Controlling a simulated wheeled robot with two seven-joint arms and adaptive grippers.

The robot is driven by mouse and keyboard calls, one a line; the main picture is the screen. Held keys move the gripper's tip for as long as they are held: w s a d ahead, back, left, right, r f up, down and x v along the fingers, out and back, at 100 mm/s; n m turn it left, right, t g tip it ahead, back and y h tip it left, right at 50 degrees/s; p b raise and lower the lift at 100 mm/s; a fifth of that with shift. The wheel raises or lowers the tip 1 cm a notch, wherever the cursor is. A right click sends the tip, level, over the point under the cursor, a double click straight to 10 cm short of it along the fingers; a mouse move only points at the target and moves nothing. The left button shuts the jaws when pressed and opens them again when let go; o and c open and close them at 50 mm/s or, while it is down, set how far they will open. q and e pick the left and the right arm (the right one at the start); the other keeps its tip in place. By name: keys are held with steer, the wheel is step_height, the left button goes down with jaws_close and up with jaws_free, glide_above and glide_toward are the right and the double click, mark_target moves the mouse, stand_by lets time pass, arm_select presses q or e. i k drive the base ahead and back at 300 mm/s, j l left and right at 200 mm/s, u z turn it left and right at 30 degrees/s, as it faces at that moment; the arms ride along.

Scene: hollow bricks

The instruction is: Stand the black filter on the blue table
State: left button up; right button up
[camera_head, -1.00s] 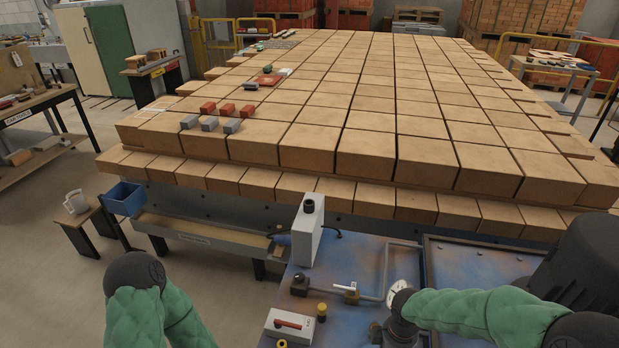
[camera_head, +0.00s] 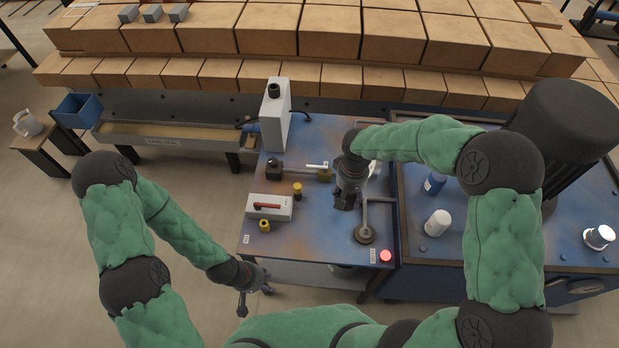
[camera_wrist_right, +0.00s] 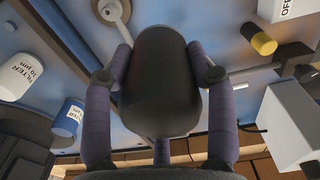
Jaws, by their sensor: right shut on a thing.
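The black filter (camera_wrist_right: 160,80) is a dark cylinder between the two fingers of my right gripper in the right wrist view. The fingers press on it from both sides, and the gripper is shut on it. In the head view my right gripper (camera_head: 347,201) hangs over the blue table (camera_head: 318,240). There its dark fingers and the filter merge, and I cannot tell how high the filter is above the table top. My left gripper (camera_head: 256,290) is empty, its fingers apart, off the blue table's front left corner.
On the blue table stand a tall white box (camera_head: 275,115), a white switch box (camera_head: 269,207), yellow-and-black knobs (camera_head: 297,191), a pipe and a red button (camera_head: 386,256). A white filter (camera_head: 438,223) and a blue filter (camera_head: 434,184) stand on the tray at right. The table's front middle looks clear.

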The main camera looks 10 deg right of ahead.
mark_target(315, 235)
steer(key=j+z, duration=0.1)
steer(key=j, duration=0.35)
steer(key=k+j+z, duration=0.1)
steer(key=j, duration=0.3)
steer(key=k+j+z, duration=0.1)
steer(key=j, duration=0.3)
steer(key=i+j+z, duration=0.3)
steer(key=i+j, duration=0.2)
steer(key=j, duration=0.25)
